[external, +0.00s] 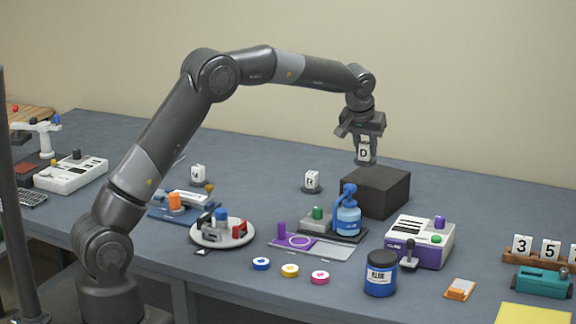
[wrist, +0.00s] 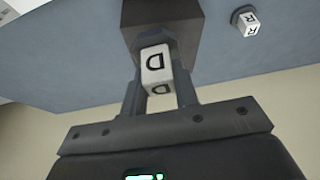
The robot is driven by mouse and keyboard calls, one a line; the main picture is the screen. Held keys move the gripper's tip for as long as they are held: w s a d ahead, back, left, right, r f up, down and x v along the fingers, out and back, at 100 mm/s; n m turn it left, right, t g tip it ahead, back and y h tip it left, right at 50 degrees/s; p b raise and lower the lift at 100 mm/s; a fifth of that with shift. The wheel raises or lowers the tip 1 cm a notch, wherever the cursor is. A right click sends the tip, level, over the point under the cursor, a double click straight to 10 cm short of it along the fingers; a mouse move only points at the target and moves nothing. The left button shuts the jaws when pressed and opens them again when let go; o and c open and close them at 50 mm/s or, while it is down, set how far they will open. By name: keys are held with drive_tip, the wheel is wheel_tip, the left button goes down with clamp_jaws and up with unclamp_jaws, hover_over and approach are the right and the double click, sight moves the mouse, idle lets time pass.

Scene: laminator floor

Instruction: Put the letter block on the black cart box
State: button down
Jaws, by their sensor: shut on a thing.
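The letter block (external: 364,153) is white with a black D on its faces. My gripper (external: 365,143) is shut on it, above the black cart box (external: 387,193). In the wrist view the block (wrist: 157,66) sits between the two fingers of my gripper (wrist: 160,88), with the dark box (wrist: 188,20) behind it. A dark many-sided base shows beside the block's far end in the wrist view. I cannot tell whether the block touches the box; in the external view it appears at or just above the box's back edge.
A white R block (external: 312,180) stands left of the box. A blue pump bottle (external: 348,214) stands close in front of it. A white and purple device (external: 420,240) is at the front right. The table behind the box is clear.

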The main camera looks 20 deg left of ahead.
drive_tip(key=w+a+f, duration=0.2)
drive_tip(key=w, duration=0.2)
drive_tip(key=shift+a+f, duration=0.4)
drive_tip(key=shift+f, duration=2)
drive_tip(key=c, duration=1.1)
unclamp_jaws()
drive_tip(key=shift+f, duration=0.15)
